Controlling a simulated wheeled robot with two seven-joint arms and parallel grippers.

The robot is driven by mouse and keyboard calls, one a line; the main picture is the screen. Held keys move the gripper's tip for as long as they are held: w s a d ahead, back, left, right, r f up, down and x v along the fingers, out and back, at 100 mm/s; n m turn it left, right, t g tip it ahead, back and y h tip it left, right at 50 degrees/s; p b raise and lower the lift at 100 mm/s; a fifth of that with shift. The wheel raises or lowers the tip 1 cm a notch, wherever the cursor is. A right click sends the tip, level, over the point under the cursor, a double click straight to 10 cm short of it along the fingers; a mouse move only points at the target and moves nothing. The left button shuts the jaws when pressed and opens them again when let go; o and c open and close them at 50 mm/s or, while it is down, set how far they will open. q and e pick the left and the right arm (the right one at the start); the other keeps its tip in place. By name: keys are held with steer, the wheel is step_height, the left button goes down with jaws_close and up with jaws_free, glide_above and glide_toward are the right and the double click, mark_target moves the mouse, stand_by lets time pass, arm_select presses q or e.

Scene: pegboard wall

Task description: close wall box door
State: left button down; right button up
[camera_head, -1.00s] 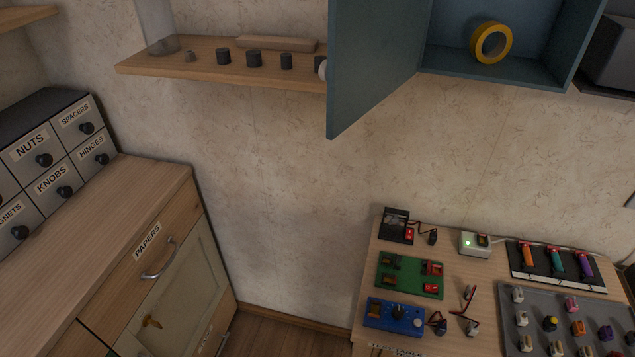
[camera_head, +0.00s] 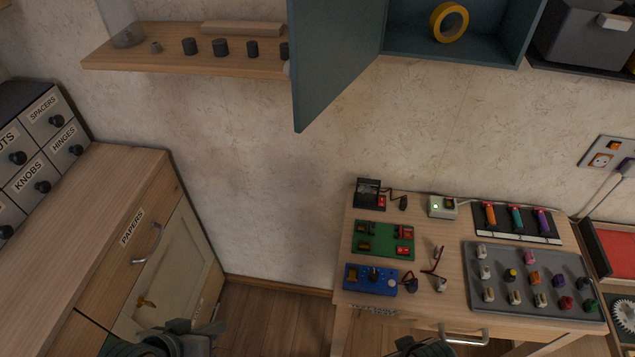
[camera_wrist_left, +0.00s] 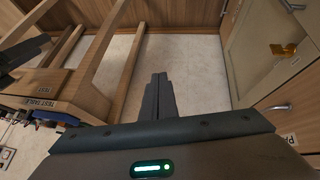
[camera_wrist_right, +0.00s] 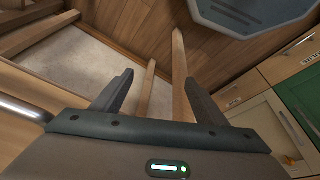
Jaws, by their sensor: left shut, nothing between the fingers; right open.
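The blue-grey wall box (camera_head: 455,55) hangs on the wall at the top of the head view, cut off by the upper edge. Its door (camera_head: 335,60) stands open, hinged at the box's left side and swung out toward me. A yellow tape roll (camera_head: 449,22) stands inside the box. My left gripper (camera_head: 192,328) shows low in the head view, far below the door; in the left wrist view its fingers (camera_wrist_left: 159,92) are together and empty. My right gripper only just enters the head view at the bottom; in the right wrist view its fingers (camera_wrist_right: 158,90) are apart and empty.
A wooden shelf (camera_head: 180,62) with dark knobs is left of the door, its right end hidden behind it. A worktable (camera_head: 350,230) with electronics stands below the box. A drawer cabinet (camera_head: 150,220) is at left. A grey bin (camera_head: 585,40) sits right of the box.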

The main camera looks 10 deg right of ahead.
arm_select(q)
steer(key=w+d+r+h, duration=0.2)
steer(key=w+r+h, duration=0.1)
steer(key=r, duration=0.5)
steer(key=w+d+r+m+h, duration=0.1)
steer(key=w+d+r+h, duration=0.2)
steer(key=r, duration=0.5)
steer(key=w+d+r+h, duration=0.2)
steer(key=w+r, duration=0.2)
steer(key=r, duration=0.3)
arm_select(e)
step_height(320, 180, down, 20)
steer(key=s+a, duration=0.1)
arm_select(q)
steer(key=a+r+n+g+h, duration=0.1)
steer(key=a+r+n+h, duration=0.1)
steer(key=r, duration=1.2)
steer(key=a+r+n+g+h, duration=0.1)
steer(key=a+r+n+h, duration=0.1)
steer(key=r, duration=1.2)
steer(key=shift+s+a+r+n+g+h, duration=0.35)
steer(key=shift+s+n+h, duration=0.1)
steer(key=shift+n+h, duration=0.4)
arm_select(e)
steer(key=s+f, duration=1.1)
steer(key=f, duration=0.3)
steer(key=shift+d+n, duration=0.3)
steer(key=shift+d, duration=0.15)
arm_select(q)
steer(key=shift+d, duration=0.1)
